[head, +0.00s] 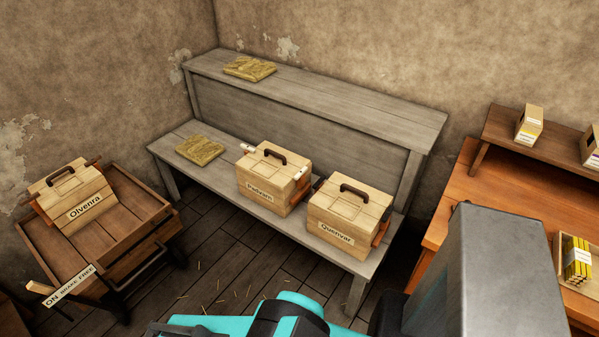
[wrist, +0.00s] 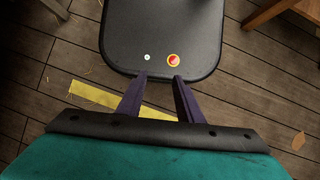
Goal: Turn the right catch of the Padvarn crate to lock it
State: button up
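The Padvarn crate (head: 262,196) is a pale wooden box with a dark top handle, standing on the lower shelf of the grey bench in the head view. Its right catch (head: 300,173) shows as a small pale-tipped piece at the right edge of the lid, with reddish wood below it. Another pale-tipped piece (head: 247,148) shows at its left edge. How far the right catch is turned is too small to tell. My gripper (wrist: 160,77) shows in the wrist view with two dark fingers apart and nothing between them. It is away from the crate.
The Quenvar crate (head: 337,233) stands close to the right of the Padvarn crate, leaving a narrow gap. The Olvenra crate (head: 72,200) sits on a wooden cart (head: 130,217) at left. Straw-coloured slabs lie on the grey bench (head: 330,98). An orange-brown table (head: 490,225) stands at right.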

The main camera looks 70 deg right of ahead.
jog(key=w+d+m+t+b, duration=0.2)
jog(key=w+d+m+b, duration=0.35)
jog(key=w+d, duration=1.05)
jog(key=w+d+r+m+t+b, duration=0.1)
jog(key=w+d+r+m+b, duration=0.15)
jog(key=d, duration=0.45)
jog(key=w+d+r+m+h+b, duration=0.1)
jog(key=d+r+b, duration=0.15)
jog(key=d, duration=0.55)
jog(key=w+d+r+m+t+b, duration=0.1)
jog(key=w+d+r+m+b, duration=0.15)
jog(key=d, duration=0.45)
jog(key=s+d+r+m+b, duration=0.1)
jog(key=s+d+r, duration=0.15)
jog(key=d, duration=0.45)
jog(key=s+d+r+m+h+b, duration=0.1)
jog(key=d+r+m+b, duration=0.1)
jog(key=d+r, duration=0.3)
jog(key=s+d+r+m+b, duration=0.1)
jog(key=s+d+r, duration=0.15)
jog(key=d, duration=0.55)
jog(key=s+d+r+m+h+b, duration=0.2)
jog(key=s+d+r+m+b, duration=0.3)
jog(key=s+d+r, duration=0.9)
jog(key=shift+s+d+r, duration=0.2)
jog(key=shift+s+d, duration=0.1)
jog(key=shift+d, duration=0.6)
jog(key=shift+f, duration=0.1)
